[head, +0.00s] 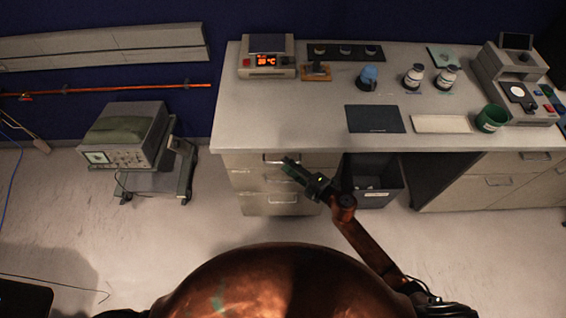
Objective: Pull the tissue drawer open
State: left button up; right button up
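A pale drawer unit (250,202) stands under the left end of the bench, with several stacked drawer fronts and metal handles. The top drawer (243,160) shows its handle (278,157) just under the bench edge. No label tells me which one is the tissue drawer, and no drawer clearly stands out from the unit. My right gripper (287,163) reaches up from the lower right, its tips overlapping the top drawer front close to the handle. I cannot tell whether it touches the handle or whether its fingers are apart. My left gripper is out of view.
The bench (310,110) carries a heater block (267,66), bottles (413,77), a dark mat (375,119) and a green cup (492,118). A dark bin (378,198) stands right of the drawers. An instrument cart (160,186) stands left; floor between is clear.

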jog(key=shift+x, duration=1.45)
jog(key=shift+c, duration=0.2)
grip_shut()
